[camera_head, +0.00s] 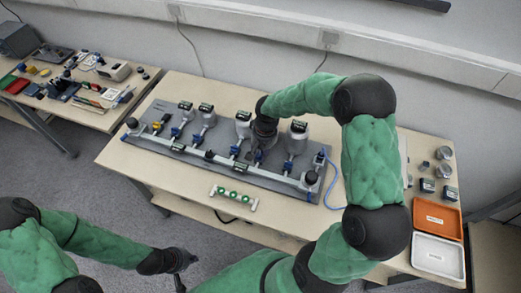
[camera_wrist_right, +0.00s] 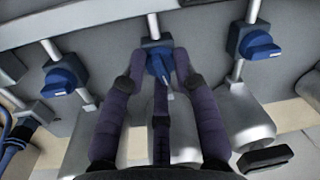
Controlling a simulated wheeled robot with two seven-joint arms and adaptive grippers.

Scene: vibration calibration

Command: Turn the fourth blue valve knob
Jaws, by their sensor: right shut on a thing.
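A grey rig (camera_head: 150,143) on the table carries a row of blue valve knobs under metal cylinders. In the wrist view, the fingers of my right gripper (camera_wrist_right: 160,58) sit on either side of a blue knob (camera_wrist_right: 157,68) and are shut on it. Another blue knob (camera_wrist_right: 62,80) is to its left and one (camera_wrist_right: 260,42) to its right. In the head view, my right gripper (camera_head: 257,152) reaches down between the cylinders and hides its knob; the knob at far right (camera_head: 288,167) shows beside it. My left gripper (camera_head: 183,260) hangs in front of the table, its fingers unclear.
A small frame with green parts (camera_head: 234,197) lies in front of the rig. Orange (camera_head: 437,217) and white (camera_head: 438,256) trays stand at the right. A blue hose (camera_head: 331,185) leaves the rig's right end. Another cluttered table (camera_head: 100,118) stands at the left.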

